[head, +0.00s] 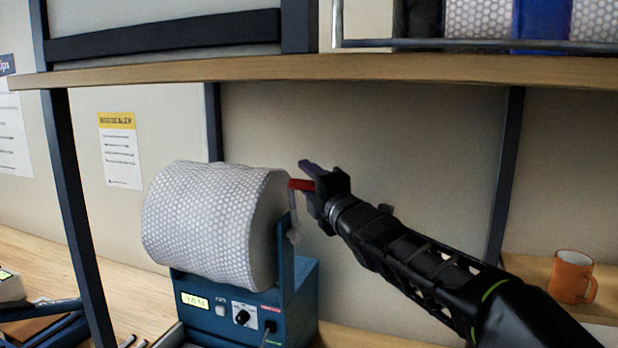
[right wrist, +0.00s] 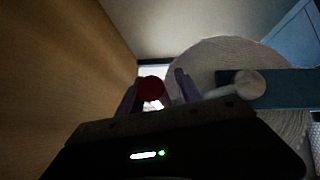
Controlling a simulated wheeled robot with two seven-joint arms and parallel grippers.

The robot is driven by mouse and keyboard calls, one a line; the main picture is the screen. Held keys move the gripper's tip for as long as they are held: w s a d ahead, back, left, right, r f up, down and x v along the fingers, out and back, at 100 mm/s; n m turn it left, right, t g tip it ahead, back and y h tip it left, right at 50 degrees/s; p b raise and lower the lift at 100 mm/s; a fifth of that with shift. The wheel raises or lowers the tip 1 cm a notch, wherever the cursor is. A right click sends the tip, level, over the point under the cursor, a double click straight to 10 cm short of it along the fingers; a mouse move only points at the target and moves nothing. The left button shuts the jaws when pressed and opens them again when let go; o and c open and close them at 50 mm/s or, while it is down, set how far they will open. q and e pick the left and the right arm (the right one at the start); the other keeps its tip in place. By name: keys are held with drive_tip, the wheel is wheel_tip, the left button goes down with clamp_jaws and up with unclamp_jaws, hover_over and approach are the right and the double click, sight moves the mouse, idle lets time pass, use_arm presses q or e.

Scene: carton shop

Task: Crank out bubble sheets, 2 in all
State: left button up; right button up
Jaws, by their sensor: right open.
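The bubble wrap roll (head: 205,222) is a large white cylinder mounted on a blue dispenser machine (head: 245,305) with a knob, a button and a small yellow-green display. A red crank handle (head: 301,185) sticks out at the roll's right side. My right gripper (head: 311,176) is open at the handle. In the right wrist view the red handle end (right wrist: 152,89) lies between the fingers (right wrist: 157,90), with the pale crank arm (right wrist: 240,87) and the roll's end (right wrist: 205,65) to the right. I cannot tell whether the fingers touch the handle. My left gripper is not in view.
A wooden shelf (head: 330,72) on dark posts runs above the machine. An orange mug (head: 572,277) stands at the right. Blue and dark items (head: 45,322) lie at the lower left. A dark post (head: 75,215) stands left of the roll.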

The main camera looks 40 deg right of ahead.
clamp_jaws()
idle(0.4)
idle(1.0)
